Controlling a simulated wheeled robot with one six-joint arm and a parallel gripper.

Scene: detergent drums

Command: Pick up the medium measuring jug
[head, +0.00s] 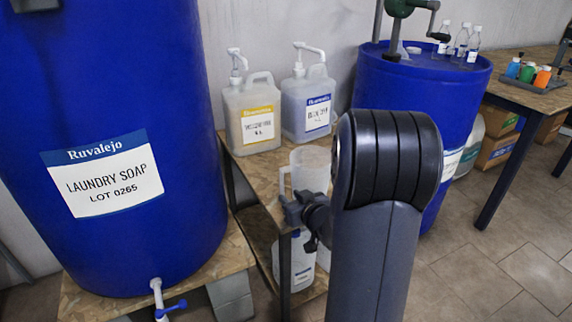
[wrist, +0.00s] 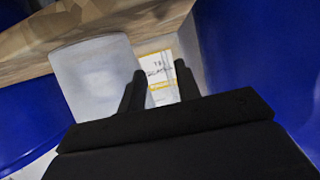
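A translucent white measuring jug (head: 312,170) with a handle on its left side stands on the wooden bench between the two blue drums. My gripper (head: 307,212) is in front of its lower part and hides some of it. In the wrist view a pale translucent vessel (wrist: 92,78), apparently the jug, is to the left of the fingers. My gripper (wrist: 160,85) is open there, with nothing held between the fingers. Only one jug shows clearly, so its size among others cannot be told.
Two pump canisters, one yellow-labelled (head: 252,115) and one blue-labelled (head: 307,103), stand behind the jug. A laundry soap drum (head: 110,90) is at left, another blue drum (head: 425,90) at right. A labelled container (head: 301,262) is below the bench top.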

